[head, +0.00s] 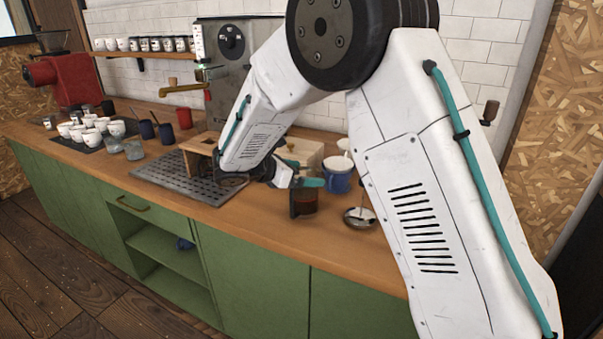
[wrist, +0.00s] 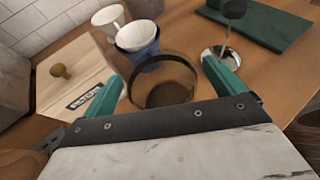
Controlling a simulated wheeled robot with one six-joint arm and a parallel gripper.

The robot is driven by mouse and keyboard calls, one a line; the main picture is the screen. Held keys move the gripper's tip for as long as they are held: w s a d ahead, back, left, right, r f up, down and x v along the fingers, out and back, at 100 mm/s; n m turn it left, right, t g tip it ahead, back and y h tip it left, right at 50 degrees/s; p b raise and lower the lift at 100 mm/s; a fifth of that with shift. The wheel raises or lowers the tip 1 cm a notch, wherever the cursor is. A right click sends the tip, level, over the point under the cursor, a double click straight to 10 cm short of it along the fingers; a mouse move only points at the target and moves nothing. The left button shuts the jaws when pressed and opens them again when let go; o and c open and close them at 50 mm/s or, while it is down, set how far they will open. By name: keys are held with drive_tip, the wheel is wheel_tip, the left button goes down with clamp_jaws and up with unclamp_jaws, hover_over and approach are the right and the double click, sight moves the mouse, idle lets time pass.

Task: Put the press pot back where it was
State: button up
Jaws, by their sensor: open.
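The press pot (head: 303,203), a clear glass vessel with dark brown contents, stands upright on the wooden counter near its front edge. In the wrist view the pot (wrist: 168,95) shows from above with a dark rim, between my teal fingers. My gripper (head: 300,174) is open, with one finger on each side of the pot; it also shows in the wrist view (wrist: 162,72). I cannot tell whether either finger touches the glass. My gripper's body hides the near side of the pot in the wrist view.
A blue vessel (head: 337,182) with white cups by it stands close behind the pot. A slatted tray (head: 178,186) lies further left. A green mat (wrist: 262,30) lies beyond the dish.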

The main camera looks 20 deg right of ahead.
drive_tip(key=shift+r, duration=0.2)
drive_tip(key=v, duration=1.2)
drive_tip(key=s+d+r+m+g+y, duration=0.25)
drive_tip(key=s+d+m, duration=0.25)
drive_tip(key=s+d, duration=0.3)
drive_tip(key=s+d+r+m+g+y, duration=0.2)
drive_tip(key=s+d+r+m+y, duration=0.3)
drive_tip(key=s, duration=0.5)
drive_tip(key=s+f+m+t+y, duration=0.1)
drive_tip(key=s+f+m+y, duration=0.1)
drive_tip(key=s+m, duration=0.3)
drive_tip(key=s+d+f+m+t+y, duration=0.1)
drive_tip(key=s+m+y, duration=0.2)
drive_tip(key=s, duration=1.1)
drive_tip(key=m, duration=0.3)
drive_tip(key=shift+f, duration=0.4)
